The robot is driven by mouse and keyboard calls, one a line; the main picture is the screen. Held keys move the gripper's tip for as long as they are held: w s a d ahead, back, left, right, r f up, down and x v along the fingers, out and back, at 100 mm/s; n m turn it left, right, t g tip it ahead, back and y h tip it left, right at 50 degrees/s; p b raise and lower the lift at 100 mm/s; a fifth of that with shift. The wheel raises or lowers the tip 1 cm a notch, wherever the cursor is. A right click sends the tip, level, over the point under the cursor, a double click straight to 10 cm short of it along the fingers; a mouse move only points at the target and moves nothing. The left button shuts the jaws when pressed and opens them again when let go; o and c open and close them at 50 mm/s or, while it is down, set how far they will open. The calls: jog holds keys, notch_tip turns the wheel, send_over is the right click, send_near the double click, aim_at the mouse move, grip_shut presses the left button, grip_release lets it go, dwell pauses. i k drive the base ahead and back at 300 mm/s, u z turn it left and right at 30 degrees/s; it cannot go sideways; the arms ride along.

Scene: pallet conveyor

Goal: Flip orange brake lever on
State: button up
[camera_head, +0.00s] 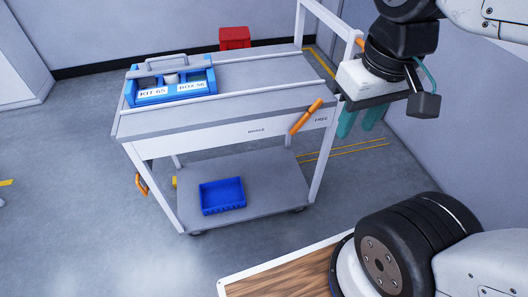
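The orange brake lever (306,116) is on the front rail of a grey-white cart (225,133). It is tilted, with its upper end leaning right towards the printed word FREE (321,119). The word BRAKE (256,131) is printed on the rail to the lever's left. My gripper (360,124), with teal fingers pointing down, is right of the lever, near the cart's right leg, and does not appear to touch either. Its fingers look apart, with nothing seen between them.
A blue carrier (130,87) with a grey handle and labels KIT 65 and BOX 56 sits on the cart's left top. A blue tray (222,196) lies on the lower shelf. A red bin (234,37) stands behind. A wall (452,128) is on the right.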

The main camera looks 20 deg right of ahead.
aim_at(319, 101)
jog(key=u, duration=0.45)
jog(key=k, duration=0.55)
jog(key=u, duration=1)
jog(key=k, duration=0.85)
jog(key=u, duration=0.45)
jog(key=i, duration=1.1)
jog(key=z, duration=1.1)
jog(key=i, duration=0.55)
jog(key=z, duration=0.55)
